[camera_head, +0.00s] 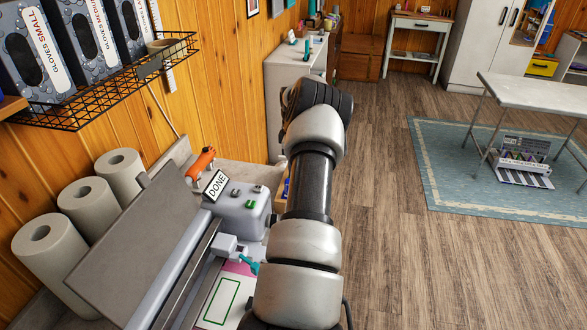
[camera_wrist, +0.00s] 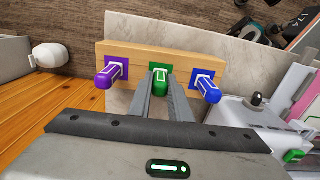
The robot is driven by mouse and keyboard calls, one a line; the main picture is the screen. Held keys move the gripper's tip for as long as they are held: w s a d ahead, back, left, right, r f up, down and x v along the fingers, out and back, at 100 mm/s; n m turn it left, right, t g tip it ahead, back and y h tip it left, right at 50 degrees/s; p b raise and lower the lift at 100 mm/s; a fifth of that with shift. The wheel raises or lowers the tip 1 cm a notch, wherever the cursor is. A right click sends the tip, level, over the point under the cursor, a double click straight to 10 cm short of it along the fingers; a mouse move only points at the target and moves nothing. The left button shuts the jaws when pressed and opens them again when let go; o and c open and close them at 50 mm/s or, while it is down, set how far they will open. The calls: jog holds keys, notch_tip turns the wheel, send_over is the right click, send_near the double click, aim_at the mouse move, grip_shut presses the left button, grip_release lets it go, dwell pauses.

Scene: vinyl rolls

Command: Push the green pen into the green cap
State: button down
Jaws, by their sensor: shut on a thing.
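The green pen (camera_wrist: 161,88) stands in a wooden holder (camera_wrist: 140,51) in the wrist view, with a green-marked square at its base. My gripper (camera_wrist: 162,74) has its two grey fingers on either side of the green pen, close together and shut on it. The pen's rounded end shows between the fingers. I cannot clearly make out the green cap apart from the pen, nor how deep the pen sits. In the head view my arm hides the gripper and the holder.
A purple pen (camera_wrist: 105,77) and a blue pen (camera_wrist: 210,91) stand close beside the fingers in the same holder. A grey machine (camera_head: 240,212) with a DONE sign (camera_head: 217,185) stands left of my arm. Paper rolls (camera_head: 52,252) stand further left. Open floor lies to the right.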

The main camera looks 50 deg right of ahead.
jog(key=shift+s+f, duration=0.1)
jog(key=c, duration=1.1)
grip_release()
jog(key=shift+r+p, duration=1.85)
jog(key=shift+r, duration=1.7)
